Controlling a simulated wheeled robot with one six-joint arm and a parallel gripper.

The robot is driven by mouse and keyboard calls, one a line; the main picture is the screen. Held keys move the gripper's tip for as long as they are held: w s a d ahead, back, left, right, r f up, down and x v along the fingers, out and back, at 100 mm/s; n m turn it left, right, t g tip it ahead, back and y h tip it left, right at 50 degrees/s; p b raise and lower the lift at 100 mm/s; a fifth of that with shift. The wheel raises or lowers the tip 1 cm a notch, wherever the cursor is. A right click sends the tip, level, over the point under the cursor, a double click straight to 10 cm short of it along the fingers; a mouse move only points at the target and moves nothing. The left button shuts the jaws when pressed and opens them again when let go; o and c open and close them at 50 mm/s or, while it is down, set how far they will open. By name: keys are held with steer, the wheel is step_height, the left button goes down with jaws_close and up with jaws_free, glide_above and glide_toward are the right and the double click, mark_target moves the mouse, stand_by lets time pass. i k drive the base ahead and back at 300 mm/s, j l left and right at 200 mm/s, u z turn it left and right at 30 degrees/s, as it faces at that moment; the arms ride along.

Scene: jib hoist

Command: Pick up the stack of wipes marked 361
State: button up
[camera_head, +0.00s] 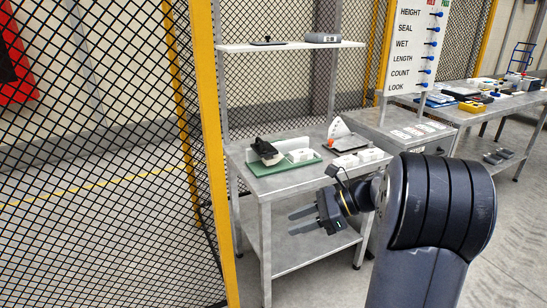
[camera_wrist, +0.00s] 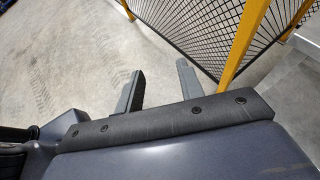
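Small white stacks that look like wipes lie on the metal table in the head view. One white stack (camera_head: 300,155) is on a green tray (camera_head: 268,168), and two more, a left one (camera_head: 346,161) and a right one (camera_head: 370,155), sit near the table's front right. Any number on them is too small to read, so I cannot tell which is 361. My gripper (camera_head: 291,223) is open and empty, in front of the table and below its top. In the wrist view my gripper (camera_wrist: 160,74) shows two spread fingers over bare floor; no wipes show there.
A black device (camera_head: 267,151) stands on the green tray. A dark plate (camera_head: 346,143) lies behind the loose stacks. A yellow post (camera_head: 211,130) and mesh fence stand left of the table. A shelf (camera_head: 290,46) hangs above. A second table with a checklist board stands right.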

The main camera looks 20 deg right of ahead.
mark_target(301, 155)
steer(key=i+l+u, duration=0.35)
steer(key=l, duration=0.2)
steer(key=i+l+u, duration=0.2)
steer(key=l, duration=0.15)
steer(key=l+u, duration=0.15)
steer(key=l, duration=0.15)
steer(key=i+l+u, duration=0.2)
steer(key=l, duration=0.15)
steer(key=i+l, duration=0.1)
steer(key=l, duration=0.35)
steer(key=i+l, duration=0.1)
steer(key=l, duration=0.35)
steer(key=i+l, duration=0.1)
steer(key=l, duration=0.35)
steer(key=i+l, duration=0.1)
steer(key=l, duration=0.35)
